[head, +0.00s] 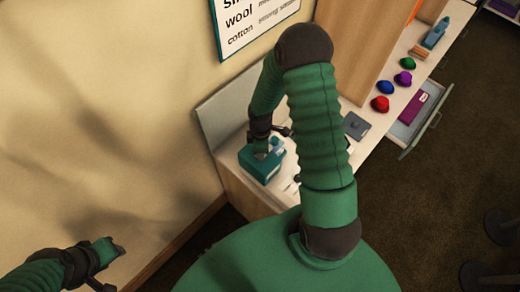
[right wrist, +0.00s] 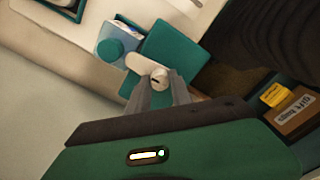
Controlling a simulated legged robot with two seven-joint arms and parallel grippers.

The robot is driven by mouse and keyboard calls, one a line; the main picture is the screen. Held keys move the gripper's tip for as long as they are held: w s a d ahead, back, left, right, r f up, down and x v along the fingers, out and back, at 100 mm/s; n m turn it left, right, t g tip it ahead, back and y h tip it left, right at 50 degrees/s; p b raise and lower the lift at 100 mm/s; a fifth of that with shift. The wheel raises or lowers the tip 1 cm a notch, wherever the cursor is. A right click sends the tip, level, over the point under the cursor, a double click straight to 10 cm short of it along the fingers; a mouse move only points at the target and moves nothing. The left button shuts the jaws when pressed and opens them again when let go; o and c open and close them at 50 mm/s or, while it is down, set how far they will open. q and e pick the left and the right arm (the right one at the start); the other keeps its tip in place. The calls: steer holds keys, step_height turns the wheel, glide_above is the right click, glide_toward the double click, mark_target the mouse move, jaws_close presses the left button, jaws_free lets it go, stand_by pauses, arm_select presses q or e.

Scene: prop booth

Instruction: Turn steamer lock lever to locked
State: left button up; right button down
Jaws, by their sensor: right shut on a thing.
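The teal steamer (head: 259,166) stands on the white counter near the wall; it also shows in the right wrist view (right wrist: 181,48). Its pale lock lever (right wrist: 140,66) has a rounded end with a dark slot. My right gripper (head: 268,145) is down at the steamer. In the right wrist view my right gripper's grey fingers (right wrist: 159,92) are shut on the lever's rounded end. My left gripper (head: 108,266) is at the lower left, away from the steamer, and its jaw opening is unclear. I cannot read any lock marking.
A blue-and-white container with a teal cap (right wrist: 110,52) is beside the lever. Red (head: 380,103), blue (head: 385,87), purple (head: 403,78) and green (head: 407,63) hat-like items sit along the counter. A drawer (head: 404,132) stands open at right. A wooden panel (head: 360,50) rises behind my right arm.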

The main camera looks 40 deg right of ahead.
steer(key=shift+w+d+r, duration=0.1)
steer(key=shift+w+d, duration=0.05)
steer(key=c, duration=1.4)
jaws_free()
steer(key=shift+o, duration=1.2)
step_height(320, 180, up, 17)
steer(key=b, duration=0.1)
steer(key=shift+d+f, duration=0.1)
steer(key=shift+f, duration=0.1)
